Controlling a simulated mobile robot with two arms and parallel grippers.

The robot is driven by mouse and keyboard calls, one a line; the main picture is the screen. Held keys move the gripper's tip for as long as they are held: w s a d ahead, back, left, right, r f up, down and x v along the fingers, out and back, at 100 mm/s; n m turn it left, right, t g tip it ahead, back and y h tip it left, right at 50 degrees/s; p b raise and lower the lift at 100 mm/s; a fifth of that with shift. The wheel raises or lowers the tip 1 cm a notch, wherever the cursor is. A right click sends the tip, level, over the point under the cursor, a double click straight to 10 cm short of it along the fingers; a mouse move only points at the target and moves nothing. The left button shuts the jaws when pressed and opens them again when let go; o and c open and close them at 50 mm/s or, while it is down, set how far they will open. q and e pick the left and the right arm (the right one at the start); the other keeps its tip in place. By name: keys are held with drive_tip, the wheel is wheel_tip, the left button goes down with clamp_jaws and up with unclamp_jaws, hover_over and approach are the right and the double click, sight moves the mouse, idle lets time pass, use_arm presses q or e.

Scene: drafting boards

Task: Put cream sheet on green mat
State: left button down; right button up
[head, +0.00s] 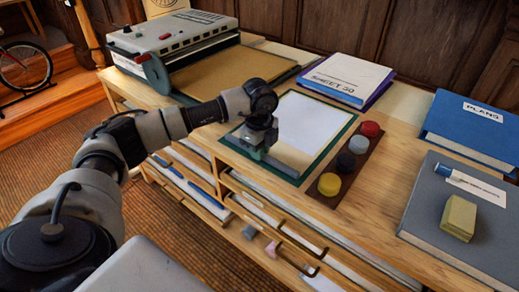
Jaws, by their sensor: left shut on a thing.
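The cream sheet (308,123), pale and nearly white, lies over the green mat (340,141), whose dark green border shows around it. I cannot tell whether the sheet rests flat or hovers slightly above. My left gripper (260,150) is at the sheet's near left edge, pointing down, and is shut on it. The gripper hides that corner of the sheet, and a grey shaded strip runs along its near edge. My right gripper is not in view.
Right of the mat, a brown tray (317,190) holds several coloured round pots. Behind is a white-and-blue book (347,78). A grey machine (178,42) and tan board (225,75) stand left. A blue binder (470,128) and grey book (455,245) lie right. Drawers below stand partly open.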

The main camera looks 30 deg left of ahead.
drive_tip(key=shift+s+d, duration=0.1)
use_arm(q)
drive_tip(key=c, duration=1.1)
unclamp_jaws()
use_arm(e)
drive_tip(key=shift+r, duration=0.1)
use_arm(q)
drive_tip(key=shift+r, duration=0.35)
wheel_tip(320, 180, up, 12)
drive_tip(key=p, duration=0.1)
drive_tip(key=shift+f, duration=0.25)
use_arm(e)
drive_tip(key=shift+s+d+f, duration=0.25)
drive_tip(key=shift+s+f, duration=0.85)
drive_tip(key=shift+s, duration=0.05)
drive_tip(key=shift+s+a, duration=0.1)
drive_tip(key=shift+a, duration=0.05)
